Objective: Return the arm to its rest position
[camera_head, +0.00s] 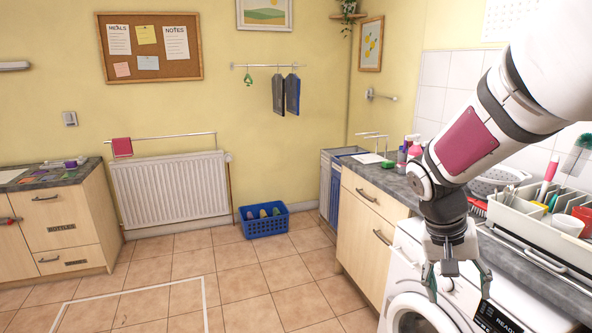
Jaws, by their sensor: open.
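My arm (513,90) comes in from the upper right and bends down at the wrist. My gripper (456,289) points downward in front of the white washing machine (400,254), near the counter edge. Its two fingers are spread apart, and nothing shows between them. The gripper hides part of the machine's front above its round door.
A blue basket (264,225) stands on the floor by the far wall. The tiled floor (240,287) in the middle is clear.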

